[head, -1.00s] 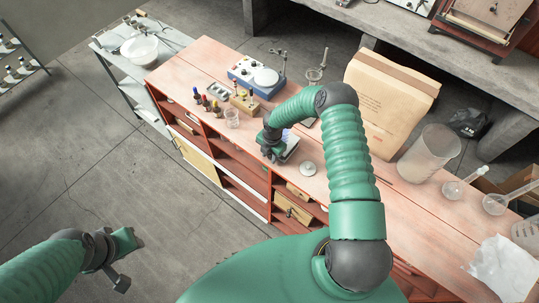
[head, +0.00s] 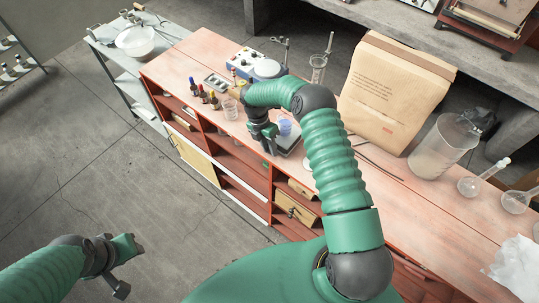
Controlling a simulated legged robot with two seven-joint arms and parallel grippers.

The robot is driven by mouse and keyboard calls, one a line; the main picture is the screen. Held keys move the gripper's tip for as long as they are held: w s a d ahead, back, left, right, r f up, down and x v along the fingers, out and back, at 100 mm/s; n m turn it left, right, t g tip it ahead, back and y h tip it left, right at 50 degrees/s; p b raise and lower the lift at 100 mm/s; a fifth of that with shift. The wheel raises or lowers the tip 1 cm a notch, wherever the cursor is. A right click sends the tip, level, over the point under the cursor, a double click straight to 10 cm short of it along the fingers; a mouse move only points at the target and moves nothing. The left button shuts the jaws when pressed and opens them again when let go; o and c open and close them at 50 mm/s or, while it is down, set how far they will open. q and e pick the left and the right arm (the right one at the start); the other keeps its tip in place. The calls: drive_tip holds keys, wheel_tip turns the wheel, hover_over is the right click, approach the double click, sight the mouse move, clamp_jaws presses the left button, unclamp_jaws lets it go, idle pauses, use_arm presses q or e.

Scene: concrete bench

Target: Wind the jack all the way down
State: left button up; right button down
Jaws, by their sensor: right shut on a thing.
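The jack (head: 291,143) is a low, dark, flat stand on the pink bench, partly behind my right forearm. A small clear vessel with blue contents (head: 286,127) shows at its top. My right gripper (head: 264,146) is at the jack's left side, pointing down, and is shut on what appears to be the jack's knob. The knob itself is hidden by the fingers and wrist. My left gripper (head: 128,262) hangs over the floor at the lower left, far from the bench, and its jaws are not clear.
Several small dropper bottles (head: 203,94) and a clear beaker (head: 230,108) stand left of my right arm. A hotplate-like device (head: 240,62) is behind them. A large paper bag (head: 393,92) and a clear cylinder (head: 440,148) stand to the right. Open shelves lie below the bench top.

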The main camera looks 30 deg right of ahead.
drive_tip(key=shift+w+d+r, duration=0.1)
drive_tip(key=shift+w+d, duration=0.05)
drive_tip(key=c, duration=1.4)
unclamp_jaws()
drive_tip(key=shift+o, duration=1.4)
drive_tip(key=shift+w+r, duration=0.2)
drive_tip(key=shift+r, duration=0.05)
drive_tip(key=b+v, duration=0.3)
drive_tip(key=v, duration=1.3)
drive_tip(key=shift+w+f, duration=0.1)
